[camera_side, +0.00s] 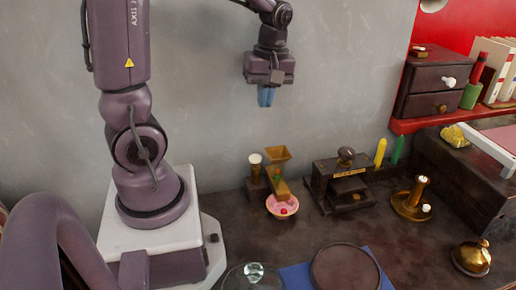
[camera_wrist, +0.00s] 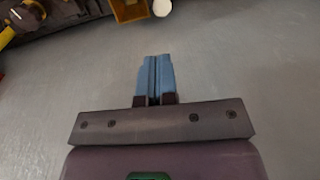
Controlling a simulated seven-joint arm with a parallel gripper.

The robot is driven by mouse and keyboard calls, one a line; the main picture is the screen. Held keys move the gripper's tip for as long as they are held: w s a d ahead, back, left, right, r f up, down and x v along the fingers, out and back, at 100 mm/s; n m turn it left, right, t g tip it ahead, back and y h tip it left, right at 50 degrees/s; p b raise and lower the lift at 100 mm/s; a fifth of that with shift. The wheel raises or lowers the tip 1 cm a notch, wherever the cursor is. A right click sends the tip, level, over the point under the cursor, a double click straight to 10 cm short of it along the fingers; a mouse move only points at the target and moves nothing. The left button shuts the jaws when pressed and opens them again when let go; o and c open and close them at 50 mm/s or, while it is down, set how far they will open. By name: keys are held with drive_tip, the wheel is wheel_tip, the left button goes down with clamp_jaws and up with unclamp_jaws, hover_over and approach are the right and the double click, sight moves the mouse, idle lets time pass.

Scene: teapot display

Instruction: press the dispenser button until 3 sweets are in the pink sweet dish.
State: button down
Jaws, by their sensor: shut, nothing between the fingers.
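The dispenser (camera_side: 278,168) is a brass hopper with a sloping chute, standing on the dark table near the wall. Beside it on the left is a dark post with a pale round top (camera_side: 255,158), which looks like the button. The pink sweet dish (camera_side: 283,208) sits under the chute, with a small red sweet in it; I cannot tell if there are others. In the wrist view the brass hopper (camera_wrist: 128,10) and pale button top (camera_wrist: 162,8) show at the top edge. My gripper (camera_side: 266,103) is shut and empty, its blue fingers pointing down, well above the dispenser.
A dark box with a knob (camera_side: 343,182) stands right of the dish. A brass candlestick (camera_side: 411,201), a gold bell (camera_side: 471,257) and a round dark lid (camera_side: 345,268) on a blue mat lie farther right and in front. The air around my gripper is clear.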

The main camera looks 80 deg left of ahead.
sight(258, 158)
drive_tip(key=f, duration=0.4)
drive_tip(key=s+f, duration=0.1)
drive_tip(key=f, duration=0.7)
drive_tip(key=shift+s+a+f, duration=0.15)
drive_tip(key=shift+a+f, duration=0.15)
drive_tip(key=shift+f, duration=0.65)
drive_tip(key=shift+f, duration=0.1)
drive_tip(key=shift+f, duration=0.95)
wheel_tip(258, 158, up, 14)
drive_tip(key=w, duration=0.1)
drive_tip(key=shift+w+d+r, duration=0.2)
drive_tip(key=shift+d, duration=0.05)
